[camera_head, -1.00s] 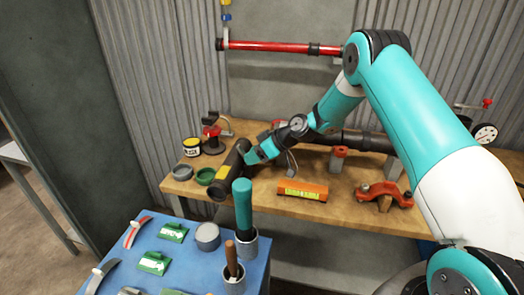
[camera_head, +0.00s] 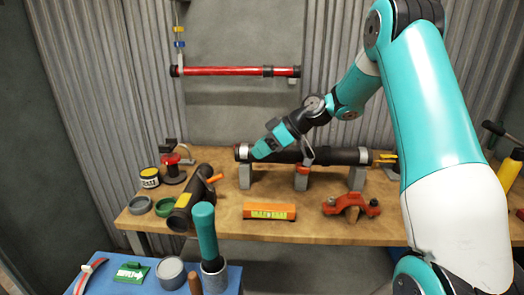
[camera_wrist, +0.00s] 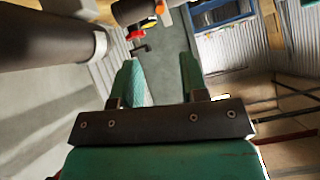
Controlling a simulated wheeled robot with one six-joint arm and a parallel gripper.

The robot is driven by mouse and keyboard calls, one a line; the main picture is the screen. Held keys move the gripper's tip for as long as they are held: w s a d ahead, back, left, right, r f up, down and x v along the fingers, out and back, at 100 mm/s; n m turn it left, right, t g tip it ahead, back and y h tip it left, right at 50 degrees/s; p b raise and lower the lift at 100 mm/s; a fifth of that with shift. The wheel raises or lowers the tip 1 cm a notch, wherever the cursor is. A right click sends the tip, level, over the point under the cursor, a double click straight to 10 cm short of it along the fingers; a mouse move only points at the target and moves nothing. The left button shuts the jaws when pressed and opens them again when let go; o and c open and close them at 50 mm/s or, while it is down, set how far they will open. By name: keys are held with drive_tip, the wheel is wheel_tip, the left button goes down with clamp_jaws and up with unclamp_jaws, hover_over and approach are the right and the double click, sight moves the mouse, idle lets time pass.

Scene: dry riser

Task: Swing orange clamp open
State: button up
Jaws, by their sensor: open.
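My gripper (camera_head: 264,150) is above the left end of the black pipe (camera_head: 325,157), which lies across grey supports. In the wrist view its two teal fingers (camera_wrist: 160,76) are apart with nothing between them. A small orange piece (camera_head: 216,177) sticks out beside a black tee-shaped fitting (camera_head: 187,204) on the bench, left of and below the gripper. It may be the orange clamp's handle; I cannot tell whether the clamp is open. A bit of orange (camera_wrist: 166,6) also shows at the top of the wrist view.
The wooden bench (camera_head: 400,222) also holds an orange level (camera_head: 269,212), a red-orange tool (camera_head: 350,204), a green ring (camera_head: 170,206) and a yellow-black tin (camera_head: 150,178). A teal-handled tool (camera_head: 205,232) stands upright in front. A red pipe (camera_head: 235,71) hangs on the wall behind.

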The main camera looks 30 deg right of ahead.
drive_tip(key=shift+c, duration=0.4)
drive_tip(key=shift+w+a, duration=0.1)
drive_tip(key=shift+w, duration=0.05)
drive_tip(key=c, duration=0.4)
drive_tip(key=w+a+g+h+p, duration=0.1)
drive_tip(key=w+a+r+n+g+h+p, duration=0.1)
drive_tip(key=w+p, duration=0.1)
drive_tip(key=w+a+r+n+g+h+p, duration=0.1)
drive_tip(key=w, duration=0.1)
drive_tip(key=shift+w+a+g+h, duration=0.2)
drive_tip(key=shift+a+g+h, duration=0.1)
drive_tip(key=shift+a+g, duration=0.1)
clamp_jaws()
drive_tip(key=w+a+r+g+h+p, duration=0.2)
drive_tip(key=w+a+r+h+p, duration=0.15)
drive_tip(key=a+r, duration=0.2)
drive_tip(key=f+p, duration=0.1)
drive_tip(key=f, duration=0.3)
drive_tip(key=s+f+p, duration=0.1)
drive_tip(key=f+p, duration=0.1)
drive_tip(key=f, duration=0.2)
drive_tip(key=a+f+p, duration=0.1)
drive_tip(key=f, duration=0.3)
drive_tip(key=shift+s+f+p, duration=0.25)
drive_tip(key=shift+p, duration=0.1)
drive_tip(key=shift+s+f, duration=0.15)
drive_tip(key=shift+f, duration=0.3)
drive_tip(key=shift+d+f, duration=0.1)
